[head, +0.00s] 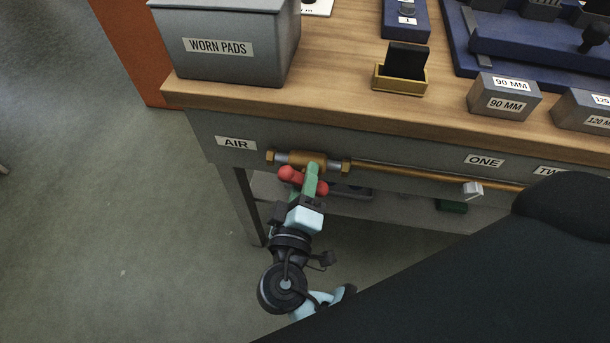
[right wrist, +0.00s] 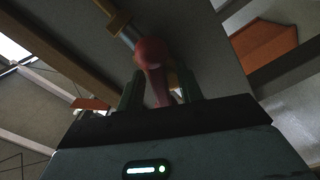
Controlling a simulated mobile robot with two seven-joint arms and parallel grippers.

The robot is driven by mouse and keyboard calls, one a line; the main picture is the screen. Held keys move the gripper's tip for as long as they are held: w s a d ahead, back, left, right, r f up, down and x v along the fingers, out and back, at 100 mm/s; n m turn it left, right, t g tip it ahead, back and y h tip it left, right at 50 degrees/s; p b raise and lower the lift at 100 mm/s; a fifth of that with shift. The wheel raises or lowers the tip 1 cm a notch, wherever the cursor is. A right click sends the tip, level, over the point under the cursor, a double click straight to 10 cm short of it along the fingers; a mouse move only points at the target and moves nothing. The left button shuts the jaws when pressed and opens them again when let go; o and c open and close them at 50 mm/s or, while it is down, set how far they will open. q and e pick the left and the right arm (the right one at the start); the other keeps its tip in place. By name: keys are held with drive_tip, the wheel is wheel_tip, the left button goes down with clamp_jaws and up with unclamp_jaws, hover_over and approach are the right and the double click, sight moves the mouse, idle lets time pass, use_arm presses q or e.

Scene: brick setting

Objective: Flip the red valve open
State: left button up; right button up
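The red valve handle (head: 289,174) sits on a brass valve body (head: 307,160) in the pipe along the bench front, below the AIR label. My right gripper (head: 313,178) reaches it from below, and its green fingers cover part of the handle in the head view. In the right wrist view the red handle (right wrist: 152,66) stands between the two fingers (right wrist: 160,85), its rounded end beyond their tips. I cannot tell whether the fingers press on it. My left gripper is not in view.
The wooden bench top (head: 330,100) overhangs the pipe. A grey WORN PADS bin (head: 225,65) stands on it at left. The floor at left is clear.

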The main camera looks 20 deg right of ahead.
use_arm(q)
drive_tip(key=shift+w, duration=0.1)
use_arm(e)
drive_tip(key=shift+c, duration=0.3)
clamp_jaws()
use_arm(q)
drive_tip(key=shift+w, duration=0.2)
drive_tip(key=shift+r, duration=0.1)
